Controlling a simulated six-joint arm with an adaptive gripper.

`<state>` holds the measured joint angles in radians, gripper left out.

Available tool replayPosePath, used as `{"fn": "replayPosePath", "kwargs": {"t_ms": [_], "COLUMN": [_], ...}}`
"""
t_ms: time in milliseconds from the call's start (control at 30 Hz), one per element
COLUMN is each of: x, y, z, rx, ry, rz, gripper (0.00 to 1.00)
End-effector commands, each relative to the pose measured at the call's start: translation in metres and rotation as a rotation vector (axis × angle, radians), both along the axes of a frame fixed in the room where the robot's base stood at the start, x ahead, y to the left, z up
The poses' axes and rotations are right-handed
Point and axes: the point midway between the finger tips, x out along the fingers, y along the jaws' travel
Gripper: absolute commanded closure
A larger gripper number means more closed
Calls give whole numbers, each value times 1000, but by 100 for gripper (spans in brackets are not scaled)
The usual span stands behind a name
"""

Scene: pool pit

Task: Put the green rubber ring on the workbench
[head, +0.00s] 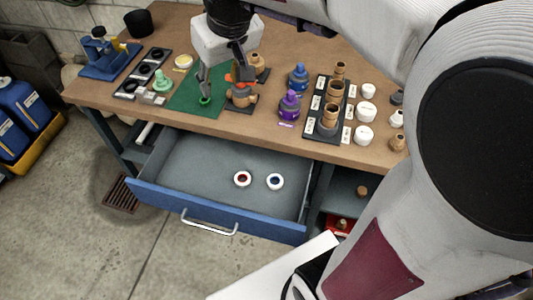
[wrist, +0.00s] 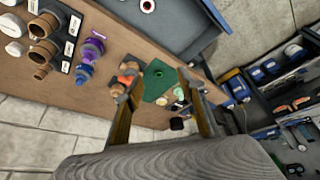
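A small green ring (head: 205,100) lies on a green mat (head: 186,97) on the brown workbench (head: 290,55). In the wrist view the green ring (wrist: 158,74) shows on the green mat (wrist: 153,91), between my two fingers. My gripper (head: 223,88) is open over the right part of the mat, with nothing between its fingers. In the head view one fingertip appears just above the ring; I cannot tell whether it touches. In the wrist view the spread fingers of my gripper (wrist: 158,80) reach toward the mat.
Orange-brown fittings (head: 243,94) stand close right of my gripper. A purple valve (head: 290,106) and a blue one (head: 298,77) stand further right, before a black tray of brown fittings (head: 322,128). Below, an open drawer (head: 200,166) holds a red-centred ring (head: 242,179) and a blue-centred ring (head: 275,181).

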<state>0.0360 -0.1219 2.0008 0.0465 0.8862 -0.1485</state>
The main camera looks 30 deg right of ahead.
Motion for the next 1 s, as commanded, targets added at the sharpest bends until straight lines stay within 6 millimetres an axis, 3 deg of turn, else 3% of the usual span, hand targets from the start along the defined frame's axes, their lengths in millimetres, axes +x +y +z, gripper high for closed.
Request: {"fn": "replayPosePath", "kwargs": {"t_ms": [500,800,1000], "x": [-104,-159,-186], "y": [5,6,6], "z": [6,-8,-19], "rx": [5,10,13], "ry": [-58,-90,-107], "rz": [-42,-67,-80], "gripper": [61,61,61]}}
